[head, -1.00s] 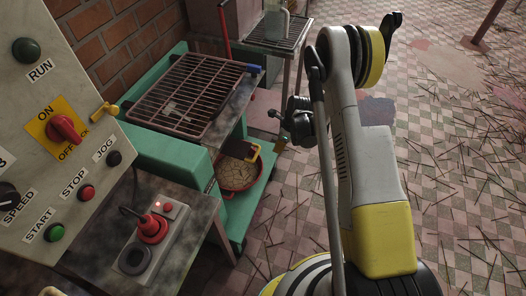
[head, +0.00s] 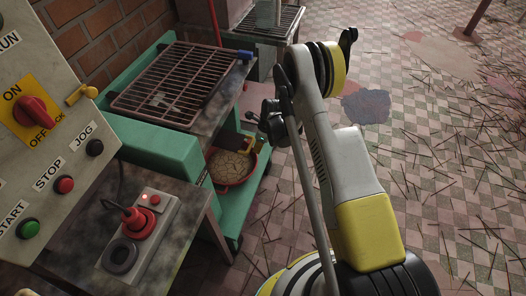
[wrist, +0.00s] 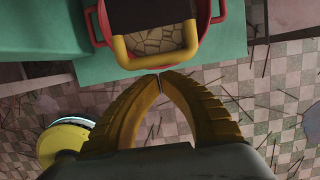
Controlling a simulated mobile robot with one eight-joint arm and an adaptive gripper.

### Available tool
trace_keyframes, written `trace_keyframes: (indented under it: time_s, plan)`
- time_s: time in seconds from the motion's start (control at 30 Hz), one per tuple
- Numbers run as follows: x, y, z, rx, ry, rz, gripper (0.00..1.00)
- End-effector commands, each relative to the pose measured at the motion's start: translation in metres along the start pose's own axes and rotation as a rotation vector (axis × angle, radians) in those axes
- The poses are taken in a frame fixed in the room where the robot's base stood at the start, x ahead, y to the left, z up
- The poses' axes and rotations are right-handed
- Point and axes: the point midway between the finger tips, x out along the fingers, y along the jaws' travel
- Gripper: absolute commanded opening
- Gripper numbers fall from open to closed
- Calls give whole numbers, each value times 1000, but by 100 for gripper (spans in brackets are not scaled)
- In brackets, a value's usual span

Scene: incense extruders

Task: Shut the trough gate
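A dark plate (wrist: 150,14) with a yellow U-shaped handle (wrist: 157,57) lies over a round red pan (wrist: 96,26) in the wrist view. It looks like the trough gate, though I cannot be sure. My gripper (wrist: 160,76) has its two ridged yellow-brown fingers together at the tips, with nothing between them. The tips are just below the handle's crossbar in the picture; I cannot tell whether they touch it. In the head view the red pan (head: 229,170) sits on the green frame's low shelf, and the gripper end is small and partly hidden by my arm.
A green-framed bench (head: 160,147) carries a brown grille (head: 172,84). A control panel (head: 50,110) and a table with a red-buttoned box (head: 140,225) are at left. Tiled floor with scattered sticks is open at right.

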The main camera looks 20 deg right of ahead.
Motion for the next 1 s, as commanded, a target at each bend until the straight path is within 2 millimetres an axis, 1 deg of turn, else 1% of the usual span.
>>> trace_keyframes:
  time_s: [0.37,0.47,0.6,0.7,0.8,1.0]
  plan:
    - [0,0,4,0,0,0,0]
    - [4,0,18,-2,0,1,0]
    - [12,0,49,-4,0,2,0]
    - [16,0,64,-2,0,1,0]
    - [17,0,72,-1,0,1,0]
    - [17,0,73,0,-1,0,0]
